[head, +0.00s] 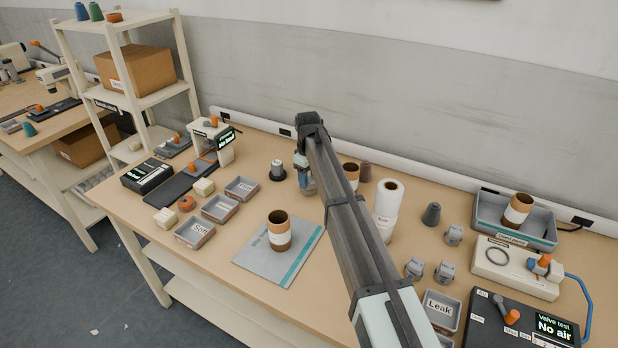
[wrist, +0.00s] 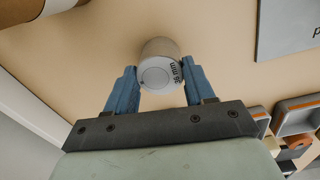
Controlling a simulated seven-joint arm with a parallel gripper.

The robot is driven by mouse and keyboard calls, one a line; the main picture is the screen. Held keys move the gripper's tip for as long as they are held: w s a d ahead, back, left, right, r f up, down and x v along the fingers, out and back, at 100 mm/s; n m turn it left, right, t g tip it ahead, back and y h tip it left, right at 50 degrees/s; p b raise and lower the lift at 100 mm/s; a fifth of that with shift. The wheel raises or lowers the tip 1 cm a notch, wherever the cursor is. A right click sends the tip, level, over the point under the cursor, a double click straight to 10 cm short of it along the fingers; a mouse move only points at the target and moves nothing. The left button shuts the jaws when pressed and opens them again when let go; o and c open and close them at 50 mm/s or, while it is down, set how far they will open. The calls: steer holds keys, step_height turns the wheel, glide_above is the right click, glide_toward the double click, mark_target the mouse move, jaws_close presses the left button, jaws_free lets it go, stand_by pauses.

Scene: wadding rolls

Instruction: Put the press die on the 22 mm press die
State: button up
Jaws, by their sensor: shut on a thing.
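My gripper (head: 306,182) is over the back middle of the bench, partly hidden by my arm. In the wrist view, its blue fingers (wrist: 161,86) are shut on a short grey round die (wrist: 160,62). Several grey metal pieces (head: 454,236) (head: 414,268) (head: 444,272) stand at the right. A pale cylinder on a dark round base (head: 277,170) stands just left of my gripper. I cannot tell which piece is the 22 mm press die.
A brown roll (head: 279,232) stands on a grey mat (head: 262,262). Small grey trays (head: 195,233) are at left, a larger tray (head: 540,240) at right. Bare bench lies around the dark-based cylinder.

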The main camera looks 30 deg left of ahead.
stand_by(0.3)
steer(key=o, duration=1.3)
steer(key=shift+f, duration=0.1)
step_height(320, 180, up, 12)
steer(key=shift+s, duration=0.2)
